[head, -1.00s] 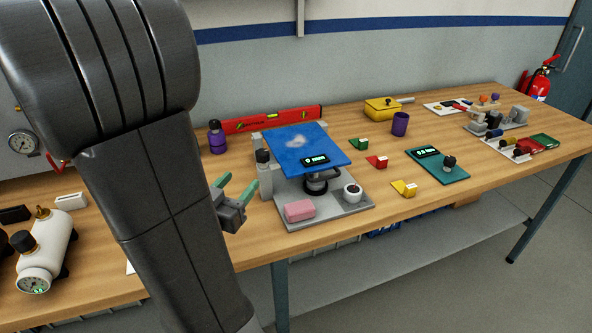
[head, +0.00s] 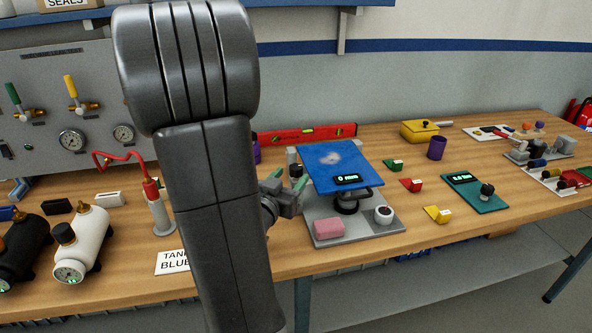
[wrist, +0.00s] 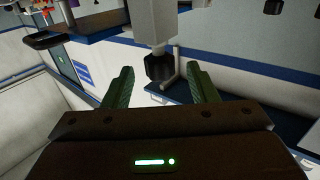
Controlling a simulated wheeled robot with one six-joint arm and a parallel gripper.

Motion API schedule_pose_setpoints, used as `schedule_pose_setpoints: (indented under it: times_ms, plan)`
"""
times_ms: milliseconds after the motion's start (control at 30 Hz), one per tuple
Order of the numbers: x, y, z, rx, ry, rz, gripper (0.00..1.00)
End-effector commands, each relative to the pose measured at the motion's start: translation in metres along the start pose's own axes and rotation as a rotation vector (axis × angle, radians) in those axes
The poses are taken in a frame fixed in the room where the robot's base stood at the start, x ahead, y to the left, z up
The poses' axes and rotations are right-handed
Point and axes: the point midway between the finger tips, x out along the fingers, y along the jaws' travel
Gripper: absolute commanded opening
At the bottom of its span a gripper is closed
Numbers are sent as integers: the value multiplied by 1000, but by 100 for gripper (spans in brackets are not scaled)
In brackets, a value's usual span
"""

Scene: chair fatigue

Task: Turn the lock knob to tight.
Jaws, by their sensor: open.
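A black knob (wrist: 158,68) hangs on the end of a grey post (wrist: 153,22) in the wrist view. It appears between my gripper's two green fingers, just beyond their tips, with space on both sides. I see no contact. My gripper (head: 286,181) is open and empty at the left side of a grey stand (head: 352,236) in the head view. The stand carries a tilted blue plate (head: 328,160) with a small display. The post (head: 292,158) at the stand's left back is partly hidden by my gripper in the head view. I cannot read any tight marking.
A red level (head: 310,134) lies behind. Small red (head: 411,185), green and yellow blocks lie to the right. A white tank (head: 82,243) stands at left. Bare wood lies in front.

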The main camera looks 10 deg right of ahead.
Motion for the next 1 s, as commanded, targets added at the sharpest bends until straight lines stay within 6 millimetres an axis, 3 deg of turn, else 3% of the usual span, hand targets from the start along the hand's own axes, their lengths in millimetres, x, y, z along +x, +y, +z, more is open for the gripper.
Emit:
schedule_pose_setpoints:
  times_ms: [300, 667, 867, 900, 1000]
  plan:
    - [36, 1, 0, 0, -1, 2, 53]
    - [40, 0, 0, 0, 0, 0, 53]
    - [40, 0, 0, 0, 0, 0, 13]
    - [40, 0, 0, 0, -1, 0, 9]
    - [40, 0, 0, 0, -1, 2, 9]
